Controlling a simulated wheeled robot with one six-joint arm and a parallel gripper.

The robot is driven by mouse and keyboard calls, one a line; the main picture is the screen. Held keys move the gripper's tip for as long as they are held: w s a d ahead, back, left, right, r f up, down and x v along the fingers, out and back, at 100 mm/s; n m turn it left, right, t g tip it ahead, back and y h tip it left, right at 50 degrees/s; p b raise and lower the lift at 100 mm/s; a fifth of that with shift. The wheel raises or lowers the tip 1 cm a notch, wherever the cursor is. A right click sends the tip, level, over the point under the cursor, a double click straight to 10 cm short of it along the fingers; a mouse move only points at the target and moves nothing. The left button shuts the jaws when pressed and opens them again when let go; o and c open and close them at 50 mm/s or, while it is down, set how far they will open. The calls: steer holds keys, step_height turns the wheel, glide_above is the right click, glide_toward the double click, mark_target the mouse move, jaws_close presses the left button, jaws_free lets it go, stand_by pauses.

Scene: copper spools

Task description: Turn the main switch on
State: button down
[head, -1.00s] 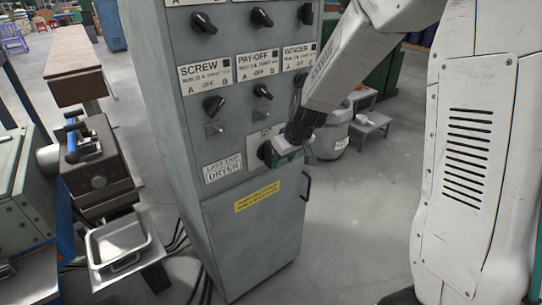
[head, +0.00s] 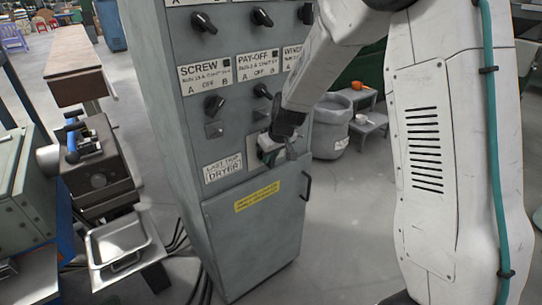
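The grey control cabinet (head: 240,215) stands in the middle of the head view with rows of black rotary knobs. A knob (head: 214,105) sits under the SCREW label (head: 205,74), and another (head: 263,91) under the PAY-OFF label (head: 257,63). My gripper (head: 268,150) is at the lower right of the panel, right of the DRYER label (head: 223,168). It covers the lower-right knob seen there earlier. Whether its fingers are open or touch that knob cannot be told. No label reading main switch is legible.
A door handle (head: 307,187) sticks out at the cabinet's right edge. At left are a machine with a blue handle (head: 72,140) and a metal tray (head: 118,243). A grey bin (head: 330,128) and a small step stool (head: 368,128) stand behind right. Cables lie by the cabinet's base.

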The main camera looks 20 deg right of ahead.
stand_by(0.4)
steer(key=y, duration=0.3)
steer(key=shift+d+m+g, duration=0.15)
steer(key=shift+m+g, duration=0.25)
steer(key=m+g+y, duration=0.1)
steer(key=y, duration=0.4)
steer(key=m+g+y, duration=0.1)
steer(key=y, duration=0.3)
steer(key=shift+f+y, duration=0.1)
steer(key=shift+y, duration=0.2)
steer(key=shift+m+y, duration=0.8)
steer(key=shift+y, duration=1.2)
steer(key=c, duration=1.3)
jaws_free()
